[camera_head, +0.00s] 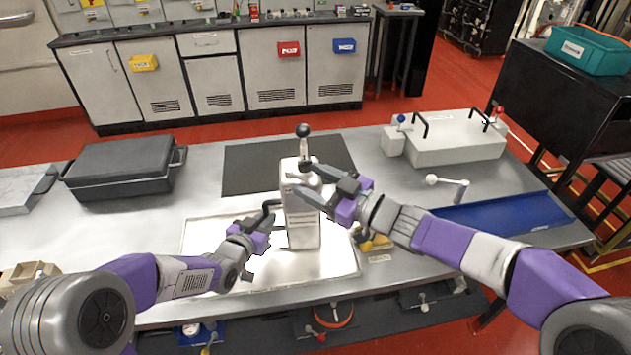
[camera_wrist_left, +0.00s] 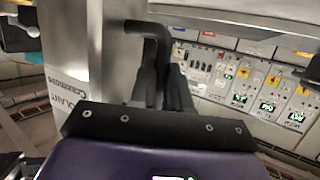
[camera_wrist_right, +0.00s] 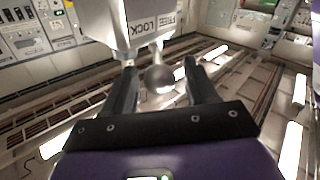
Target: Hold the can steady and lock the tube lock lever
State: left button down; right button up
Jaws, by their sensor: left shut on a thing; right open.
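The can (camera_head: 302,222) is a tall silver box standing upright on a light tray, with a lever and dark ball knob (camera_head: 302,131) on top. My left gripper (camera_head: 268,216) is shut on the can's black side handle (camera_head: 271,204). In the left wrist view, the handle (camera_wrist_left: 148,28) runs between the fingers, and the can's lettered face (camera_wrist_left: 70,75) is at left. My right gripper (camera_head: 308,180) is open at the can's upper part. In the right wrist view, the ball knob (camera_wrist_right: 159,79) appears between the spread fingers, beside a white block lettered LOCK and FREE (camera_wrist_right: 150,25).
A black case (camera_head: 120,168) stands at left on the table, and a dark mat (camera_head: 245,165) lies behind the can. A grey box with handles (camera_head: 455,147) is at back right. A blue tray (camera_head: 505,213) and a crank with a white knob (camera_head: 450,186) lie at right.

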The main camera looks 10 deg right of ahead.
pick_arm(q)
jog(key=shift+s+a+f, duration=0.1)
jog(key=shift+a+f, duration=0.05)
jog(key=shift+f, duration=0.25)
jog(key=c, duration=1.1)
grip_release()
jog(key=shift+r, duration=0.1)
jog(key=shift+o, duration=0.4)
jog(key=shift+r, duration=0.15)
pick_arm(e)
jog(key=v, duration=1.2)
jog(key=shift+r, duration=0.1)
pick_arm(q)
jog(key=v, duration=1.2)
